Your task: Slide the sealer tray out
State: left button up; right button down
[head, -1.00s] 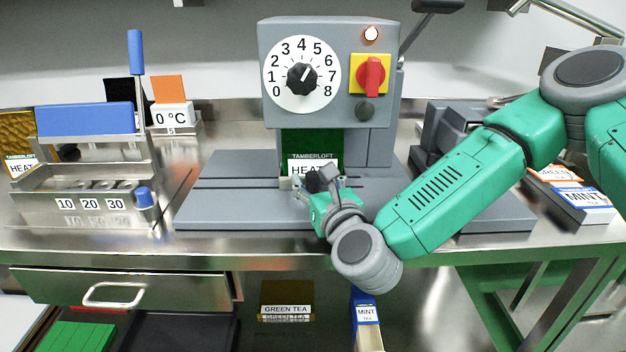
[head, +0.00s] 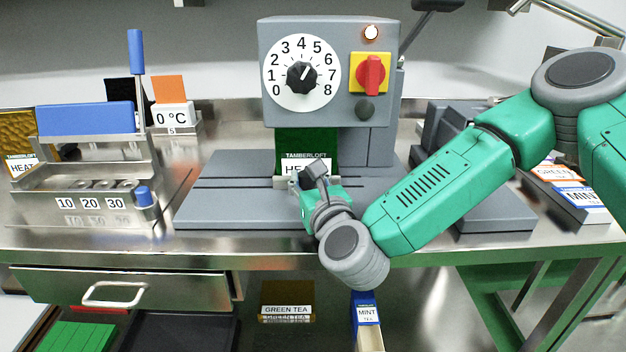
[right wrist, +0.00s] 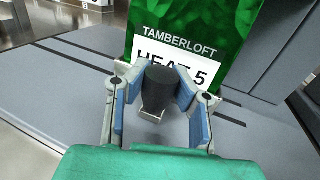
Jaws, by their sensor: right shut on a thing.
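The grey sealer (head: 330,60) stands at the middle of the bench, with a white 0–8 dial and a red switch on yellow. A green Tamberloft pouch (head: 306,142) stands upright in the tray under its head. Only a small pale part of the tray (head: 281,183) shows at the pouch's foot. My right gripper (head: 313,178) is at the pouch's front. In the right wrist view, its blue-padded fingers (right wrist: 158,100) are shut on the tray's dark knob (right wrist: 157,88), in front of the pouch (right wrist: 195,25) marked HEAT 5. My left gripper is out of view.
The sealer's flat grey base (head: 225,205) has a slot and clear room left of the pouch. A steel rack with a blue bar (head: 85,120) stands at the left. Tea boxes (head: 573,197) lie at the right. A drawer (head: 120,288) is below the front edge.

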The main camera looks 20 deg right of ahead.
jog(key=w+a+b, duration=0.1)
jog(key=a, duration=0.3)
jog(key=w+a+b, duration=0.1)
jog(key=a, duration=0.4)
jog(key=w+a+b, duration=0.1)
jog(key=w+a, duration=0.1)
jog(key=a, duration=0.3)
jog(key=shift+a+f, duration=0.1)
jog(key=shift+a, duration=0.05)
jog(key=shift+w+a, duration=0.1)
jog(key=shift+a, duration=0.5)
jog(key=c, duration=1.3)
grip_release()
jog(key=shift+w+a, duration=0.1)
jog(key=shift+a, duration=0.1)
